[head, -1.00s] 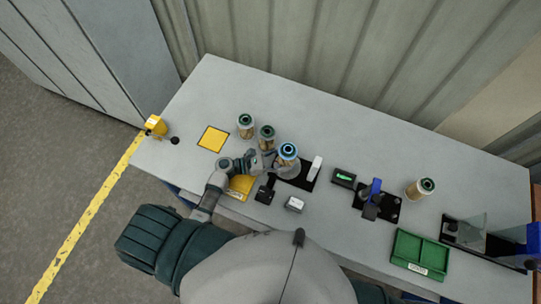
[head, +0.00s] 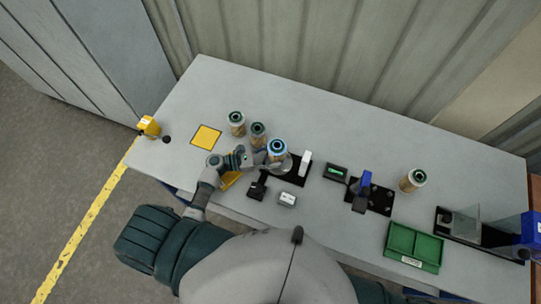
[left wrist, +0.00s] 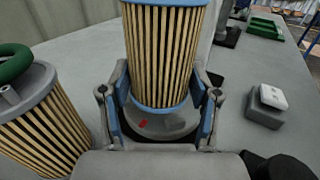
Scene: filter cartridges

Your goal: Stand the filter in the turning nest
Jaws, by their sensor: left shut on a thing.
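A pleated tan filter with blue end rings (head: 277,148) stands upright between the fingers of my left gripper (head: 268,160). In the left wrist view, the filter (left wrist: 163,55) has a finger on each side, and the gripper is shut on it. The turning nest, a grey round disc (left wrist: 160,123) with a red mark, lies directly under the filter's lower blue ring. I cannot tell whether the ring rests on the disc or is slightly above it. In the head view, the nest's black base plate (head: 291,178) shows beside the filter. My right gripper is not in view.
Green-topped filters (head: 237,124) (head: 258,135) stand just behind-left; another (head: 412,181) stands right. A white upright block (head: 305,161) is close to the nest. A small grey-white box (head: 287,199), blue clamp (head: 362,185) and green tray (head: 413,245) occupy the bench. The back strip is clear.

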